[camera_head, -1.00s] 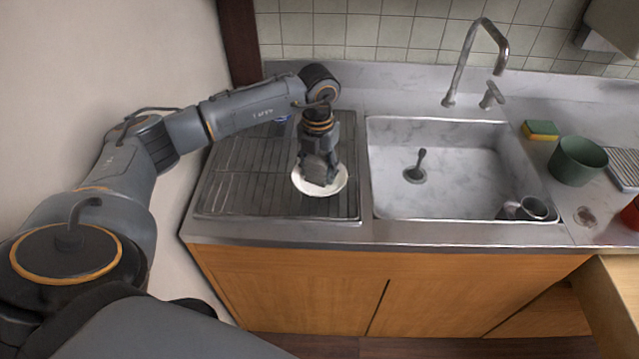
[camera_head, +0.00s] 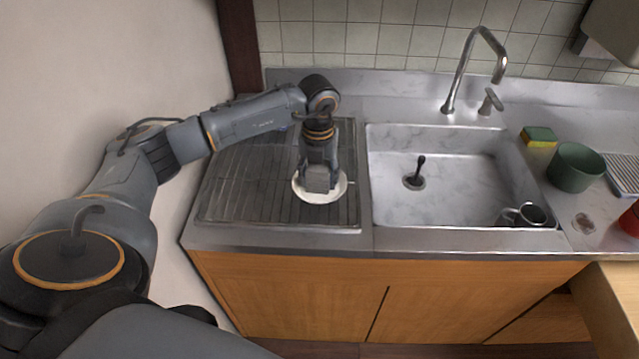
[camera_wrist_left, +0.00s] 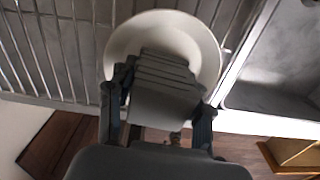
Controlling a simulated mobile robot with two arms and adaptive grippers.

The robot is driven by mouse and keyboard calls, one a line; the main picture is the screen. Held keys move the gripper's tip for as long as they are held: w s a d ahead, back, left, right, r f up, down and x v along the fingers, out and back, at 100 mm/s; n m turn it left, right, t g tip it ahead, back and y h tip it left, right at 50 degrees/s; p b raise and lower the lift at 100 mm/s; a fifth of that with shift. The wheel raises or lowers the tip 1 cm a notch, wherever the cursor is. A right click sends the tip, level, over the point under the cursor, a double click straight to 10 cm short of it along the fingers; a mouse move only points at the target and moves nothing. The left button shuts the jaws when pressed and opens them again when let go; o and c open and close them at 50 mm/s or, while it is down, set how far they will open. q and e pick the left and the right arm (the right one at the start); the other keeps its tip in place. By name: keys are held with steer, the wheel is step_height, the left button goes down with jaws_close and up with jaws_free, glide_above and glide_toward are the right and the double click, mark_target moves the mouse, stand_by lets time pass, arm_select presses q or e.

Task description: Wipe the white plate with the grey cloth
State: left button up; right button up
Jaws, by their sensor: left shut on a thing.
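The white plate (camera_head: 341,189) lies on the ribbed drainboard left of the sink. My left gripper (camera_head: 319,172) points down over the plate and is shut on the grey cloth (camera_head: 318,181). The cloth is a folded grey block that hides the plate's middle; I cannot tell for sure whether it touches the plate. In the left wrist view, the cloth (camera_wrist_left: 165,72) sits between the fingers of the left gripper (camera_wrist_left: 160,108), over the plate (camera_wrist_left: 200,36), whose far rim shows clear. My right gripper is not in view.
The drainboard (camera_head: 245,185) is clear around the plate. The sink (camera_head: 460,195) to the right holds a dark metal mug (camera_head: 530,214). A faucet (camera_head: 462,75) stands behind it. A sponge (camera_head: 539,136), a green pot (camera_head: 576,167) and a red item (camera_head: 631,218) are on the right counter.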

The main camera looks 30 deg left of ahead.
arm_select(q)
steer(key=n+p, duration=0.1)
steer(key=n, duration=0.4)
steer(key=shift+s+d+r+n+p, duration=0.1)
steer(key=shift+s+d+n+p, duration=0.1)
steer(key=shift+n+p, duration=0.45)
steer(key=shift+n, duration=0.85)
steer(key=shift+w, duration=0.1)
step_height(320, 180, up, 9)
steer(key=p, duration=0.6)
steer(key=shift+f, duration=0.2)
